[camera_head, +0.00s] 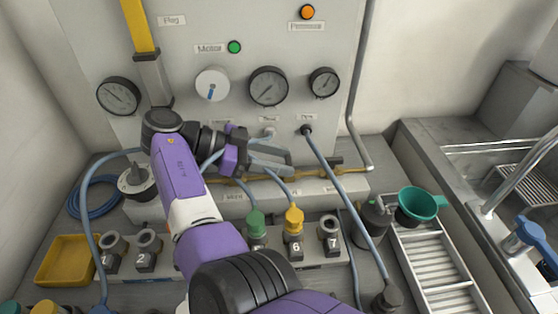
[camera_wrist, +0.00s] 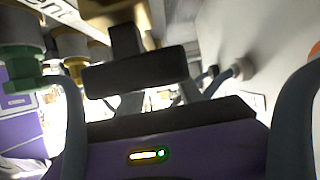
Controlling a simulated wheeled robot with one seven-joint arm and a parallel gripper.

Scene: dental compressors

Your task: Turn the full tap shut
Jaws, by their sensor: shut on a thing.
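My gripper (camera_head: 284,160) is at the brass pipe (camera_head: 325,165) on the ledge below the gauges. In the wrist view its two grey fingers stand on either side of a black bar-shaped tap handle (camera_wrist: 135,72), and it is shut on that handle. A black stem and blurred brass parts show behind the handle. In the head view my gripper hides the tap. I cannot read which label belongs to it, nor tell how far it is turned.
The panel above has a white dial (camera_head: 212,84), several gauges (camera_head: 268,86) and a green lamp (camera_head: 235,47). Below stand numbered sockets with a green plug (camera_head: 256,222) and a yellow plug (camera_head: 294,219). A hose (camera_head: 345,205) hangs right of my gripper. A yellow tray (camera_head: 65,260) is at left.

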